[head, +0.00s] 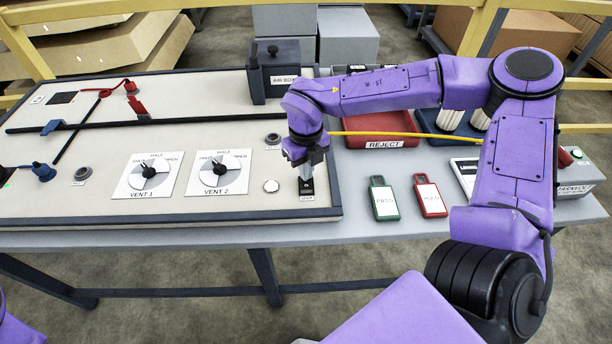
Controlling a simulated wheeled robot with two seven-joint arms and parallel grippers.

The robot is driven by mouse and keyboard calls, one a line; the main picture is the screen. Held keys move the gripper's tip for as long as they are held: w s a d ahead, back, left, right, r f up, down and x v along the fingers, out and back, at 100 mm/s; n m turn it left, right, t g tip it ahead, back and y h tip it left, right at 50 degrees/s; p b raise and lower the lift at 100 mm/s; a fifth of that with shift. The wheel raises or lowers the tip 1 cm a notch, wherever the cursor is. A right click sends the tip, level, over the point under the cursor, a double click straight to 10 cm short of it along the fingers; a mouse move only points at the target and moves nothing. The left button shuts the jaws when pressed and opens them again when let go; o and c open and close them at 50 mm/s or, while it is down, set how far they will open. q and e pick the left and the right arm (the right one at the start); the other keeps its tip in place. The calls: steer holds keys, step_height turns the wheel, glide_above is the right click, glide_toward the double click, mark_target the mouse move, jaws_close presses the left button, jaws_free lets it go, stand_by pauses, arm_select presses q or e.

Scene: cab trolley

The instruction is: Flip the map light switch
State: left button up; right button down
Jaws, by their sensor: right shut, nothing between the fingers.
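The switch (307,187) is a small black plate with a light lever area, at the front right corner of the pale panel (230,120). A small label sits just in front of it, too small to read surely. My right gripper (304,176) points down right over the switch, shut and empty, with its fingertips at or very near it. The gripper covers part of the switch, so I cannot tell contact or the lever's position. A round pale lamp or button (271,186) is just left of the switch. My left gripper is out of view.
Vent 1 (149,174) and Vent 2 (219,172) dials lie to the left. A dark box (274,72) stands behind. To the right are a red reject tray (375,128), a green tag (384,200) and a red tag (430,197).

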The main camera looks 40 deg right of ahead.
step_height(320, 180, up, 7)
steer(key=p, duration=0.6)
steer(key=shift+f, duration=0.15)
